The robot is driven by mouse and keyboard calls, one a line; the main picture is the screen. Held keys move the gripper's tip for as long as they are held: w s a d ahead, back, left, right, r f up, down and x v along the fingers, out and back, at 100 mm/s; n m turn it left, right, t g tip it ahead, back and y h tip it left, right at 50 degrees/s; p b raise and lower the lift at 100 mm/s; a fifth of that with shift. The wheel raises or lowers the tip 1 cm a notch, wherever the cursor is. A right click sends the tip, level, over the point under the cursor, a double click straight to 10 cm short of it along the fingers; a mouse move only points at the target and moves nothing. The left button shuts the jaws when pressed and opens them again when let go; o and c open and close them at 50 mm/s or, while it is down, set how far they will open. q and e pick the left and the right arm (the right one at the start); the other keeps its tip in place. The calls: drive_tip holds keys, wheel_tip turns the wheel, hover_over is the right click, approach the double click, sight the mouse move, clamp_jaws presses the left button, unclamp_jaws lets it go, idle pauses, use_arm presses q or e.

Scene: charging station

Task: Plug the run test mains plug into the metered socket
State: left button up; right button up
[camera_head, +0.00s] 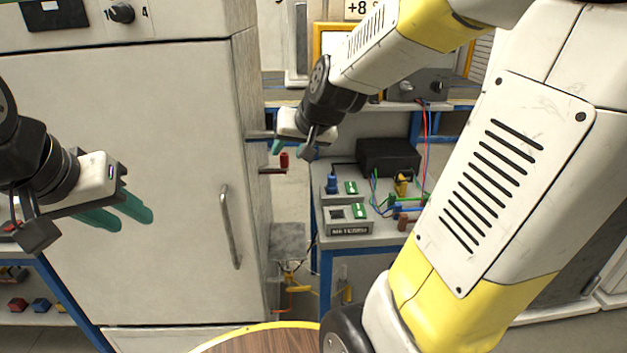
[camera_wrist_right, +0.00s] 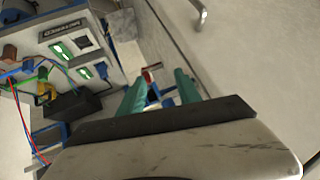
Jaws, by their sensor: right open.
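The metered socket (camera_head: 348,220) is a grey box with a dark label and a green-marked switch on the blue-framed bench. It also shows at upper left in the right wrist view (camera_wrist_right: 62,32). A blue plug (camera_head: 332,184) stands upright on the grey unit behind it; I cannot tell whether it is the run test mains plug. My right gripper (camera_head: 291,149) is open and empty, above and left of the sockets; its teal fingers show apart in the right wrist view (camera_wrist_right: 158,82). My left gripper (camera_head: 128,215) is open and empty before the cabinet.
A tall grey cabinet (camera_head: 140,130) with a vertical handle (camera_head: 230,228) fills the left. A red item (camera_head: 284,160) sits beside its right side. A black box (camera_head: 388,157) and coloured leads (camera_head: 400,190) lie on the bench. A round wooden top (camera_head: 270,340) is at the bottom.

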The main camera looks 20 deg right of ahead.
drive_tip(key=w+d+f+m+t+h, duration=0.1)
drive_tip(key=w+d+f+m+h, duration=0.15)
drive_tip(key=w+f, duration=0.45)
drive_tip(key=m+t+h, duration=0.1)
drive_tip(key=m+h, duration=0.1)
drive_tip(key=h, duration=0.1)
approach(333, 181)
drive_tip(key=w+a+r, duration=0.4)
drive_tip(key=a, duration=0.2)
drive_tip(key=d+f+h, duration=0.1)
drive_tip(key=d+f, duration=0.1)
drive_tip(key=w+d+f+h, duration=0.1)
drive_tip(key=d+f, duration=0.1)
drive_tip(key=f, duration=0.1)
drive_tip(key=d+f+h, duration=0.1)
drive_tip(key=d+f, duration=0.1)
drive_tip(key=f, duration=0.1)
drive_tip(key=shift+w+d+t+h, duration=0.2)
drive_tip(key=shift+d+t+h, duration=0.05)
drive_tip(key=shift+t+h, duration=0.1)
drive_tip(key=shift+w+d+f, duration=0.2)
drive_tip(key=x, duration=0.7)
drive_tip(key=shift+w+r, duration=0.2)
drive_tip(key=shift+w, duration=0.1)
clamp_jaws()
